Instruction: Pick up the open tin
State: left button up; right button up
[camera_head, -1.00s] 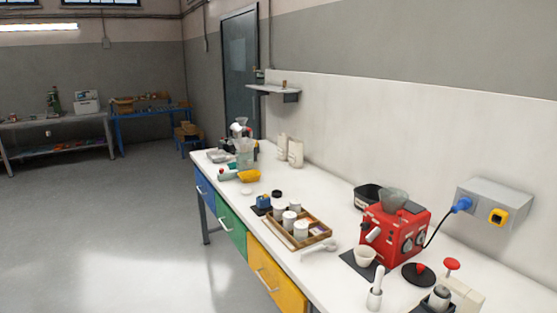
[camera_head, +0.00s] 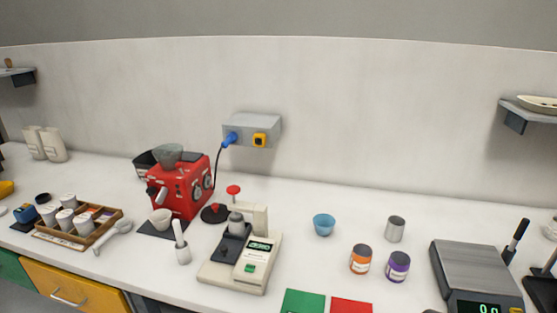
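A small grey metal tin (camera_head: 395,230) stands upright on the white bench, right of centre. It looks open at the top, but its inside is too small to make out. An orange-labelled jar (camera_head: 361,259) and a purple-labelled jar (camera_head: 398,266) stand in front of it, and a blue cup (camera_head: 324,224) is to its left. Neither of my grippers is in view.
A scale (camera_head: 470,268) is right of the tin. A cream device (camera_head: 243,262) and a red machine (camera_head: 181,187) stand left. Green (camera_head: 303,301) and red (camera_head: 351,306) flat pieces lie at the front edge. Bench behind the tin is clear.

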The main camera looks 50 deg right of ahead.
aim_at(399, 263)
jog(key=z, duration=2.35)
jog(key=l, duration=0.15)
jog(key=i+u, duration=0.05)
